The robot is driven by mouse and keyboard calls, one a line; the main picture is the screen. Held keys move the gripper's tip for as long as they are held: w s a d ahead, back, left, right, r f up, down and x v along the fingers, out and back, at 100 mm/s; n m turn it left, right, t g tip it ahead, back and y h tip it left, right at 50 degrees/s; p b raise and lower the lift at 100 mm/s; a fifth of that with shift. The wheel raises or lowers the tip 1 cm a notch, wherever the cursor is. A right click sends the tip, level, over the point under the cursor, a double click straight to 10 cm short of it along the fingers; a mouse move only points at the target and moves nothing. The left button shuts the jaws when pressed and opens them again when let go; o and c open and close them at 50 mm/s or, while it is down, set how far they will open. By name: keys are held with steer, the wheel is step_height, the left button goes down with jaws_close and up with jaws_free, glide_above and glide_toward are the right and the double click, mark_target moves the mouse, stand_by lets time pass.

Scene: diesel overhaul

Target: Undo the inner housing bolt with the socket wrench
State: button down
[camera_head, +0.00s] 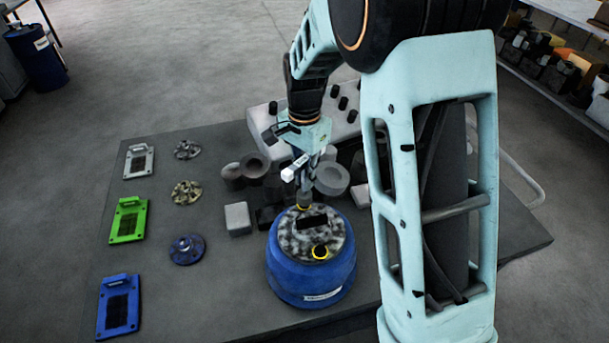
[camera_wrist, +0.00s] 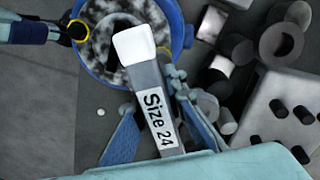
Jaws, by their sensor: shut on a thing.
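My gripper (camera_head: 312,160) is shut on the socket wrench (camera_head: 295,170), which has a white end and a light label. In the wrist view the wrench (camera_wrist: 134,45) reads "Size 24" and lies between my gripper's fingers (camera_wrist: 158,112). The blue round housing (camera_head: 290,283) stands on the table with a mottled grey top. Two yellow rings mark its top, a near ring (camera_head: 320,252) and a far ring (camera_head: 303,207). The wrench's lower end is above or at the far ring; contact is unclear. I cannot make out the bolt itself.
A pale block with black pegs (camera_head: 345,125) and several dark cylinders (camera_head: 253,166) are behind the housing. A light cube (camera_head: 237,218) is close to its left. White, green (camera_head: 128,220) and blue plates and several round parts (camera_head: 186,249) lie at left. Bare table separates them.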

steer(key=shift+m, duration=0.5)
steer(key=shift+w, duration=0.1)
steer(key=shift+f+b, duration=0.45)
steer(key=shift+f, duration=0.35)
steer(key=n, duration=0.3)
steer(key=shift+r, duration=0.1)
steer(key=c, duration=2.5)
jaws_free()
steer(key=shift+c, duration=0.2)
jaws_close()
